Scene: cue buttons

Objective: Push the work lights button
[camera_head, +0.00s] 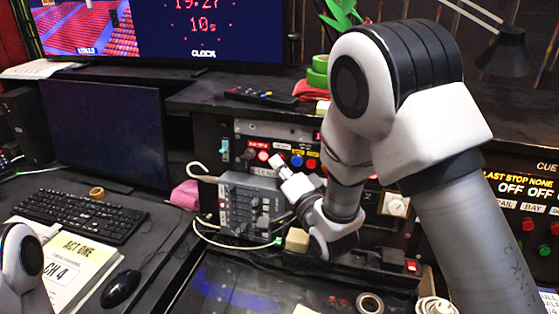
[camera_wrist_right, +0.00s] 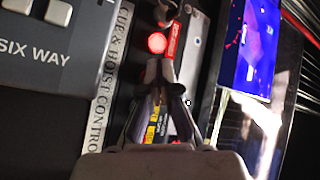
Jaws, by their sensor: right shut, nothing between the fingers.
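A button panel (camera_head: 235,145) is set in the dark console at mid-picture, with a row of small coloured buttons and labels. I cannot read which label says work lights. A red button (camera_head: 263,155), a blue button (camera_head: 297,161) and another red button (camera_head: 311,163) show there. My right gripper (camera_head: 278,161) is shut and empty, its tips in front of this row. In the right wrist view its closed fingertips (camera_wrist_right: 159,66) are just below a lit red button (camera_wrist_right: 157,43) beside a red label (camera_wrist_right: 174,40); contact cannot be told. My left gripper is out of view.
A grey control box (camera_head: 240,205) with sliders and cables stands just below the panel. A green tape roll (camera_head: 317,74) and a remote (camera_head: 262,96) lie on the shelf above. A keyboard (camera_head: 82,214) and mouse (camera_head: 121,289) are at left. Another button panel (camera_head: 525,195) is at right.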

